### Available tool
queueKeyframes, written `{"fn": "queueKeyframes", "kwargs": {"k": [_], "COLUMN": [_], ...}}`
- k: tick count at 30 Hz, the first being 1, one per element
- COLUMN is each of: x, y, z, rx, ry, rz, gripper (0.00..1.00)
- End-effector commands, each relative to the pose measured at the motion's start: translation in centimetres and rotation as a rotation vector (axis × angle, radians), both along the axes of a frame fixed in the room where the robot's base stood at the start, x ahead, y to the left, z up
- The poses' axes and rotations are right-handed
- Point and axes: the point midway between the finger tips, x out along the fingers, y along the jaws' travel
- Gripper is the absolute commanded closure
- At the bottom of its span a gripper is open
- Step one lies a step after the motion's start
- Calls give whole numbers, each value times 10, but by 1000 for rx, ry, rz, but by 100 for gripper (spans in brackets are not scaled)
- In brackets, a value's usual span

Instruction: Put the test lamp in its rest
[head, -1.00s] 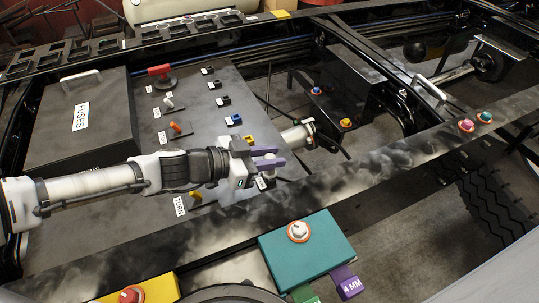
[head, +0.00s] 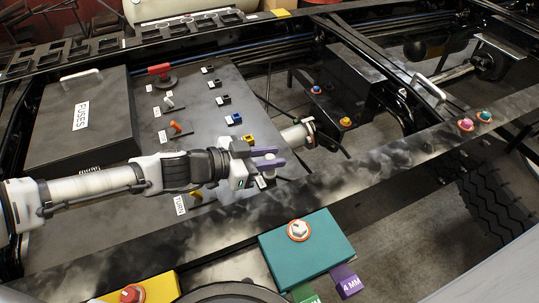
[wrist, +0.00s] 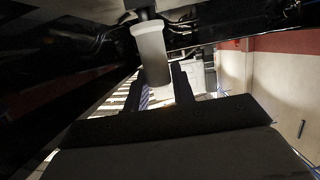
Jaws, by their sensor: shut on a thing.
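My gripper (head: 276,157), with purple fingers, is shut over the near right edge of the dark panel (head: 205,145). I cannot clearly make out the lamp's rest. The gripper may hide part of the panel edge there.
The panel carries several coloured sockets and switches, with a red lever (head: 160,70) at the back. A fuse box (head: 80,120) stands at left. A dark frame rail (head: 370,165) crosses in front, with a teal box (head: 305,250) nearer.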

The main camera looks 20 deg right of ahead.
Motion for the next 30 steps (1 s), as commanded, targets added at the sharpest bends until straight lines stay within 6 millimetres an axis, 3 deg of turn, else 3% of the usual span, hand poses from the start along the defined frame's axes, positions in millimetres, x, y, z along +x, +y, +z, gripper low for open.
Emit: {"fn": "queueKeyframes", "kwargs": {"k": [9, 10, 15, 24, 30], "x": [0, 0, 0, 0, 0], "y": [0, 0, 0, 0, 0], "z": [-7, -6, -6, -4, 15], "rx": [0, 0, 0, 0, 0], "ry": [0, 0, 0, 0, 0], "rz": [0, 0, 0, 0, 0], "gripper": [97, 71, 50, 50, 50]}}
